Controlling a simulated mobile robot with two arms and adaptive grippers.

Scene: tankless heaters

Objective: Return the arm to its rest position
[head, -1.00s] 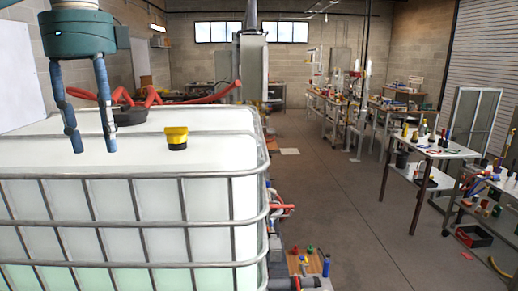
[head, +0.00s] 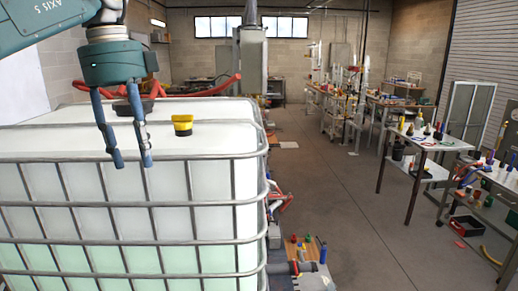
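My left gripper (head: 132,162) hangs fingers-down at the upper left of the head view, in front of the top of a white caged tank. Its two blue-grey fingers are spread apart with nothing between them. The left arm comes in from the top left corner.
The white tank (head: 80,190) in a metal cage fills the left side. Right are tool-laden tables (head: 432,141). The middle floor (head: 330,190) is clear.

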